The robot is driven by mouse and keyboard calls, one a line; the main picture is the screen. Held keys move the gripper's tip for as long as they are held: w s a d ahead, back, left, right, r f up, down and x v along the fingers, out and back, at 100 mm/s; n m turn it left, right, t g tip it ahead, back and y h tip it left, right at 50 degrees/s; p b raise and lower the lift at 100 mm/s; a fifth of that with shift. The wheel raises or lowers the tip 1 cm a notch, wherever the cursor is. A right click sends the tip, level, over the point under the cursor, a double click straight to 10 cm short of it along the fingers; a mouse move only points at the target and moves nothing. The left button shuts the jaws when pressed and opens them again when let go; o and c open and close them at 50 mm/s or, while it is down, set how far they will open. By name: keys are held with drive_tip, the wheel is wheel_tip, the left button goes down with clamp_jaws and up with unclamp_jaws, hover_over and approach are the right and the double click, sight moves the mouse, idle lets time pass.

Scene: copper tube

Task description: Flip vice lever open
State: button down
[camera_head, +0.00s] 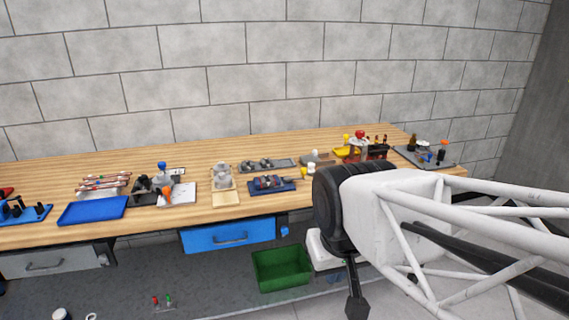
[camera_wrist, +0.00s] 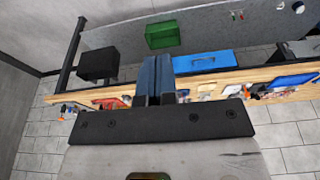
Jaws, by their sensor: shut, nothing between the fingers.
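On the bench, left of centre in the head view, stands a small dark fixture (camera_head: 145,186) with an orange handle (camera_head: 166,196) and a blue knob (camera_head: 162,166) close by. It may be the vice, but it is too small to tell which part is the lever or how it is set. My gripper (camera_head: 355,306) hangs in front of the bench, well to the right of that fixture and apart from it. In the wrist view my gripper's fingers (camera_wrist: 155,65) are together and empty. That view is upside down, and the fixture is not clearly made out there.
The wooden bench (camera_head: 50,170) carries a blue tray (camera_head: 93,211), a beige fixture (camera_head: 225,198), a dark blue fixture (camera_head: 272,185) and a red-knobbed device (camera_head: 360,135). Below are a blue drawer (camera_head: 229,234) and a green bin (camera_head: 282,270). A block wall stands behind.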

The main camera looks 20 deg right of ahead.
drive_tip(key=w+d+r+m+g, duration=0.15)
drive_tip(key=w+r, duration=0.25)
drive_tip(key=w, duration=0.8)
drive_tip(key=w+d+r+g, duration=0.1)
drive_tip(key=w+d+r, duration=0.25)
drive_tip(key=w, duration=0.95)
drive_tip(key=w+d+r+m+g, duration=0.15)
drive_tip(key=w+r, duration=0.25)
drive_tip(key=w, duration=0.8)
drive_tip(key=w+d+f+m+y, duration=0.1)
drive_tip(key=w+d+f, duration=0.15)
drive_tip(key=w, duration=0.75)
drive_tip(key=w+d+f, duration=0.2)
drive_tip(key=w+d, duration=0.2)
drive_tip(key=w, duration=0.5)
drive_tip(key=w+d+f+g, duration=0.1)
drive_tip(key=w+d+f, duration=0.3)
drive_tip(key=w+f, duration=0.2)
drive_tip(key=w+d+f+m+g+y, duration=0.1)
drive_tip(key=w+d+f, duration=0.4)
drive_tip(key=w, duration=0.5)
drive_tip(key=shift+w+f+m, duration=0.3)
drive_tip(key=shift+w+f, duration=0.1)
drive_tip(key=shift+f, duration=0.3)
drive_tip(key=shift+f, duration=0.15)
